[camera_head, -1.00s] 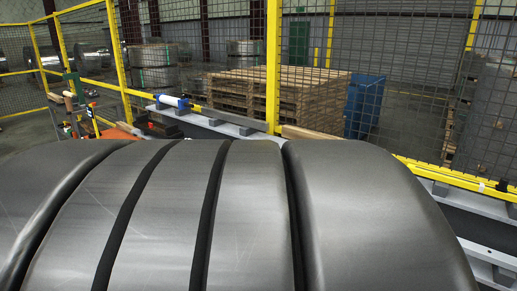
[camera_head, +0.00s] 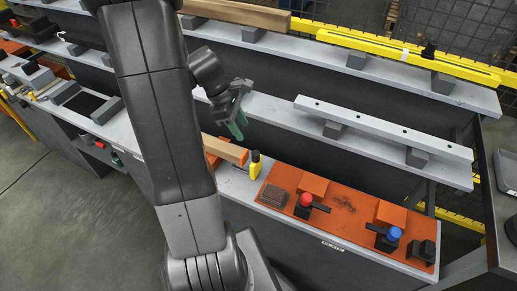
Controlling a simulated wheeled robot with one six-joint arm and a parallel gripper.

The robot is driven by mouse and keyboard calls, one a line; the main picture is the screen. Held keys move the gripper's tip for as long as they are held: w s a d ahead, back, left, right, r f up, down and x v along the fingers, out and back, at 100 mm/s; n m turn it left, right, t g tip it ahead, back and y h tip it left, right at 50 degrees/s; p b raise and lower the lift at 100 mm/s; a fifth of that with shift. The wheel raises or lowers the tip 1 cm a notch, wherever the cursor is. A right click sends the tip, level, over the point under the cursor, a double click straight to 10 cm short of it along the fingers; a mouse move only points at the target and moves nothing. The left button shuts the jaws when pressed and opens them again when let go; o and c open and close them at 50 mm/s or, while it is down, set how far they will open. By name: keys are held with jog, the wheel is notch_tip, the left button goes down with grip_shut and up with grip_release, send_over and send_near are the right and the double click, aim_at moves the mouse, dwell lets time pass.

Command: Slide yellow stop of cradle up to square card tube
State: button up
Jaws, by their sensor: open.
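A small yellow stop (camera_head: 255,168) with a black top stands on the grey lower bench. Just left of it is the near end of a tan square tube (camera_head: 226,149), which lies beside an orange block (camera_head: 214,160). Whether stop and tube touch cannot be told. My gripper (camera_head: 237,124), dark with green fingers, is open and empty. It hangs above and behind the tube and stop, apart from both. My arm hides the tube's left part and the bench beyond it.
An orange plate (camera_head: 345,222) with red (camera_head: 306,199) and blue (camera_head: 394,233) knobs lies right of the stop. Behind are grey shelves, one with a brown bar (camera_head: 240,14), and a yellow rail (camera_head: 400,55). A grey bar (camera_head: 380,128) rests on blocks. Open floor is at left.

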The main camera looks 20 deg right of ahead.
aim_at(255, 152)
jog(key=b+x, duration=0.1)
jog(key=x, duration=1.1)
jog(key=shift+s+f, duration=0.15)
jog(key=shift+f, duration=0.25)
jog(key=shift+c, duration=0.3)
grip_shut()
